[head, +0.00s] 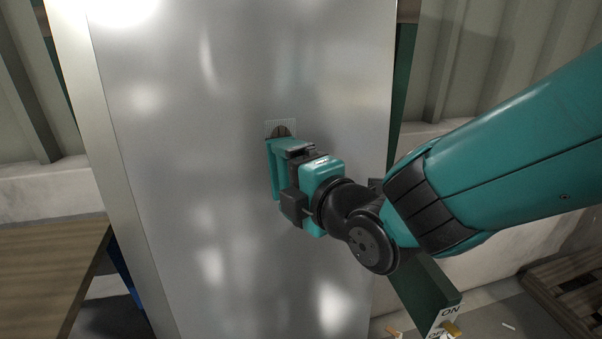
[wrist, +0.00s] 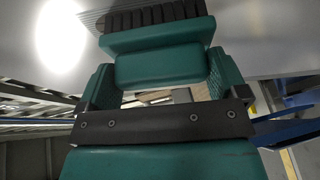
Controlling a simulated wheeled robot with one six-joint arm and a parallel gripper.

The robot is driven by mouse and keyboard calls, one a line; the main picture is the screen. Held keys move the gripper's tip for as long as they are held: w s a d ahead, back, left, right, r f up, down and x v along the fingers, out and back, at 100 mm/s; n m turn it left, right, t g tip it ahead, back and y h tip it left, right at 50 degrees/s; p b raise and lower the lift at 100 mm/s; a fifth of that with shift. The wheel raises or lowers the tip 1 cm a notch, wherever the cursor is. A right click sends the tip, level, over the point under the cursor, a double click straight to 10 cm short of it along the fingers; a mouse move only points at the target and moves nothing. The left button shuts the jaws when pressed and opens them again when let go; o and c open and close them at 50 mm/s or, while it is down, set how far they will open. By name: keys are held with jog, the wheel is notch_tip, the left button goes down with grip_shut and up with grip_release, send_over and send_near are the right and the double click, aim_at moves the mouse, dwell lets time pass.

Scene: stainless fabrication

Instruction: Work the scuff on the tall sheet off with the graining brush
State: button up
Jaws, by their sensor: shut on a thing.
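The tall sheet (head: 180,150) is a shiny upright steel panel filling the middle of the head view. The scuff (head: 281,131) is a dark brownish patch with fine grid-like lines around it, just above my gripper; its lower part is hidden. My gripper (head: 285,165) is shut on the graining brush (head: 272,172), which has a teal body. In the wrist view the brush's teal handle (wrist: 160,67) sits between both fingers, its dark bristles facing the sheet (wrist: 260,30). The bristles look at or very near the surface; contact is not certain.
A wooden table (head: 45,265) stands at the lower left. A pallet (head: 570,290) lies at the lower right, and a green post with a white label (head: 446,316) stands near the sheet's right side. The sheet's face around the brush is clear.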

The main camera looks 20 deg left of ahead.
jog(key=shift+w+r, duration=0.1)
jog(key=shift+w+r+p, duration=0.15)
jog(key=shift+r+p, duration=0.7)
jog(key=shift+r, duration=0.9)
jog(key=shift+w+a+r+p, duration=0.15)
jog(key=shift+r+p, duration=0.25)
jog(key=shift+r, duration=0.45)
jog(key=shift+w+a+r+p, duration=0.15)
jog(key=shift+r+p, duration=0.25)
jog(key=shift+r, duration=0.45)
jog(key=shift+f, duration=0.15)
jog(key=f+b, duration=0.3)
jog(key=b, duration=0.1)
jog(key=shift+s+d+f, duration=0.2)
jog(key=shift+s+f, duration=0.05)
jog(key=shift+s, duration=0.05)
